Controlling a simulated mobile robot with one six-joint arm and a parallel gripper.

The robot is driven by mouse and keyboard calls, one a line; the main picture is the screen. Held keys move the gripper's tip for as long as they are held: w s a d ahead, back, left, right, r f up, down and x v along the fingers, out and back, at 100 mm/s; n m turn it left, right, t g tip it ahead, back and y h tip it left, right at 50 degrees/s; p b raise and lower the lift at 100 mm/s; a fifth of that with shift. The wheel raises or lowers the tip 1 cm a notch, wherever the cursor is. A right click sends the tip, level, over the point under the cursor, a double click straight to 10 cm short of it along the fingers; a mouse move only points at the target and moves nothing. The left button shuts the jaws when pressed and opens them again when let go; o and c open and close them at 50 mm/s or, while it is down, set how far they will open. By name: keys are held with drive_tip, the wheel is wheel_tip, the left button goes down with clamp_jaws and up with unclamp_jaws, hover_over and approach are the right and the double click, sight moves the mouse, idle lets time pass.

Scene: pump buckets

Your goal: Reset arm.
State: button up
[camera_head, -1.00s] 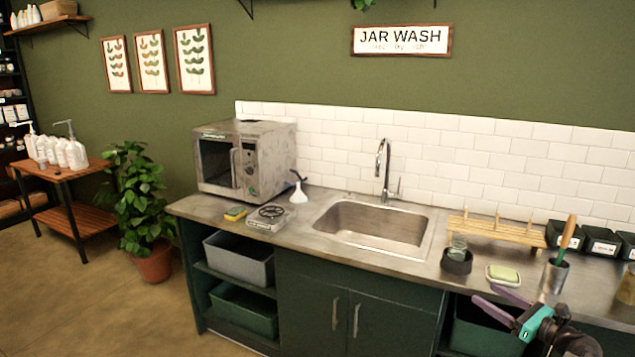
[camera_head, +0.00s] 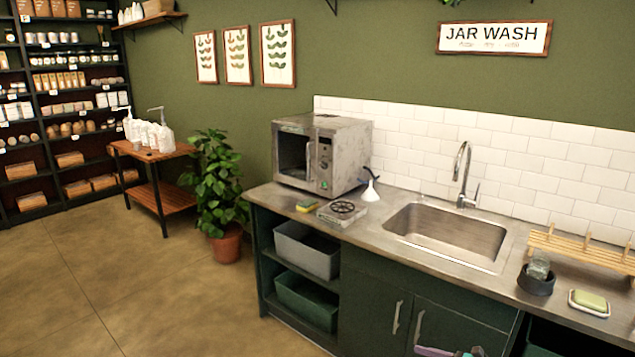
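Only a sliver of my gripper (camera_head: 440,351) shows at the bottom edge, right of centre. A purple finger part and a bit of teal are visible in front of the dark green cabinet doors (camera_head: 430,318). The rest of my gripper and arm is cut off by the frame, so its opening cannot be judged. Nothing held can be made out.
The steel counter (camera_head: 370,235) carries a microwave (camera_head: 322,153), a scale (camera_head: 341,212), a white funnel (camera_head: 370,188), a sink (camera_head: 447,234), a dark cup (camera_head: 536,280) and a soap dish (camera_head: 589,303). A potted plant (camera_head: 217,185) stands left. Floor (camera_head: 130,280) at left is clear.

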drive_tip(key=s+a+f+n+g+h, duration=0.1)
drive_tip(key=s+a+f+n+g, duration=0.35)
drive_tip(key=s+a+f, duration=0.5)
drive_tip(key=s+a+f+n+g, duration=0.3)
drive_tip(key=s+a+f+g, duration=0.3)
drive_tip(key=a, duration=0.6)
drive_tip(key=s+a+f+n+g+h, duration=0.35)
drive_tip(key=s+f+n, duration=0.4)
drive_tip(key=s, duration=0.55)
drive_tip(key=s+d+f+n+g+h, duration=0.1)
drive_tip(key=s+d+f+n+h, duration=0.3)
drive_tip(key=s+d+n+h, duration=0.3)
drive_tip(key=shift+s+d+n, duration=1.35)
drive_tip(key=shift+d+n, duration=1)
drive_tip(key=shift+n, duration=0.65)
drive_tip(key=c, duration=0.9)
drive_tip(key=shift+a+h, duration=0.15)
drive_tip(key=shift+h, duration=0.1)
drive_tip(key=shift+c, duration=0.2)
